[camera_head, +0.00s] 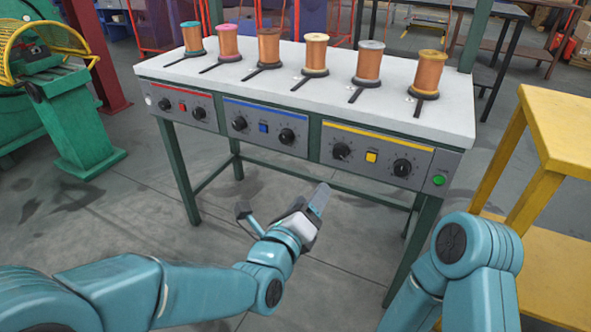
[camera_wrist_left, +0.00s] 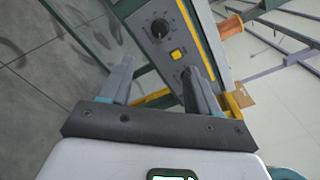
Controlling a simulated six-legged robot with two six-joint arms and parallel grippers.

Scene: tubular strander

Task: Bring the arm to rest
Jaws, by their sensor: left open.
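My left arm comes in from the left in the head view, and its gripper (camera_head: 316,200) is in front of the table, below the control panels. In the left wrist view the left gripper (camera_wrist_left: 163,85) has its two fingers apart with nothing between them. Beyond the fingers shows the panel with a yellow button (camera_wrist_left: 176,54) and black knobs. My right arm is bent at the lower right of the head view; its gripper is out of frame.
A white-topped table (camera_head: 300,85) carries several copper spools (camera_head: 314,55) on its top and panels with knobs on its front. A yellow stand (camera_head: 560,125) is at the right. Green machinery (camera_head: 75,120) stands at the left. Open grey floor lies in front of the table.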

